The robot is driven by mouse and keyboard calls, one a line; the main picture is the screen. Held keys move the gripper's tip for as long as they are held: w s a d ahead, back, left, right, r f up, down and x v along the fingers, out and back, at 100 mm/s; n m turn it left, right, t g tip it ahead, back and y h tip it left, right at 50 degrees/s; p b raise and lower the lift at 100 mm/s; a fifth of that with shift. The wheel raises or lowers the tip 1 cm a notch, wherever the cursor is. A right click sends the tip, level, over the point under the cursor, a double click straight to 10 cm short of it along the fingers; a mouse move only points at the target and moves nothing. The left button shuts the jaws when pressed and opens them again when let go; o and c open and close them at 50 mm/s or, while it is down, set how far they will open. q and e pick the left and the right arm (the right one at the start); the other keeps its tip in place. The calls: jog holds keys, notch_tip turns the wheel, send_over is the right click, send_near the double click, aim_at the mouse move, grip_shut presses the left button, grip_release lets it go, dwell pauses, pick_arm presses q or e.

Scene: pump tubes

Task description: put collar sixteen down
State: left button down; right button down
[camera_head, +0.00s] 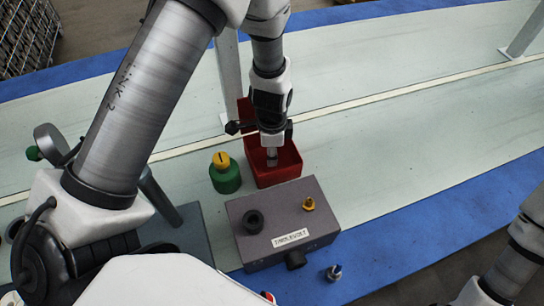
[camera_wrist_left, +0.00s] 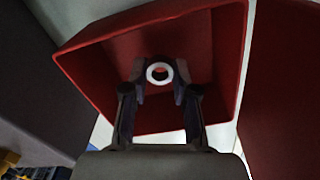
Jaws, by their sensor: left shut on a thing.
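My left gripper (camera_head: 271,158) points down into the open red bin (camera_head: 287,176). In the left wrist view the gripper (camera_wrist_left: 159,78) is shut on a small white ring, the collar (camera_wrist_left: 150,78), inside the bin's outline. The red bin's wall (camera_wrist_left: 85,80) surrounds the fingertips on the sides that show. I cannot tell whether the collar touches the bin's floor. No number can be read on the collar. My right gripper is out of view; only part of that arm shows at the lower right.
A grey labelled box (camera_head: 260,233) with a black ring and a brass fitting on top stands in front of the bin. A green container with a yellow cap (camera_head: 224,174) stands left of it. A small metal part (camera_head: 334,272) lies on the blue edge.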

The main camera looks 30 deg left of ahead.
pick_arm(q)
jog(key=shift+w+f, duration=0.1)
jog(key=shift+f, duration=0.8)
jog(key=shift+f, duration=0.15)
jog(key=c, duration=0.9)
grip_release()
jog(key=shift+r, duration=0.55)
notch_tip(320, 180, up, 11)
jog(key=p, duration=0.1)
jog(key=shift+r+p, duration=0.2)
jog(key=shift+p, duration=0.2)
